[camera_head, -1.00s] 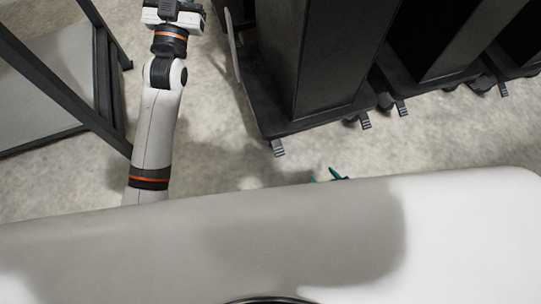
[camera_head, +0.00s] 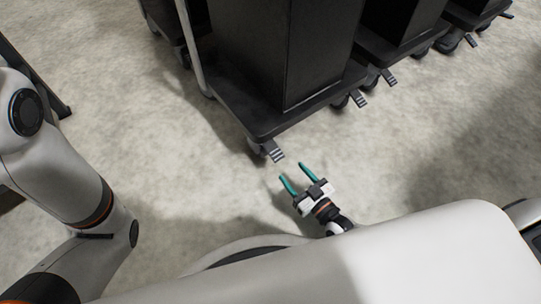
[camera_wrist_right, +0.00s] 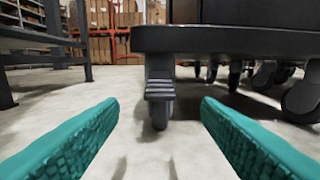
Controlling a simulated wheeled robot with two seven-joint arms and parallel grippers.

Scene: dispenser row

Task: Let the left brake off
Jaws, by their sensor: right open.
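The nearest dispenser (camera_head: 300,45) is a dark cart with a black base on castors. Its left brake is a small ribbed grey pedal (camera_head: 274,152) sticking out at the base's near corner. In the right wrist view that pedal (camera_wrist_right: 158,90) sits in front of a castor wheel, under the base edge. My right gripper (camera_head: 292,172) is low over the floor, open and empty. Its teal fingers point at the pedal, which lies between and beyond them, apart from both. My left arm shows at the left, but its gripper is out of view.
The same cart has another pedal (camera_head: 357,98) to the right. More carts (camera_head: 400,35) with pedals stand further right. A pale upright bar (camera_head: 190,50) rises at the cart's left side. Floor (camera_head: 390,155) in front is clear. Shelves with boxes (camera_wrist_right: 115,20) stand far behind.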

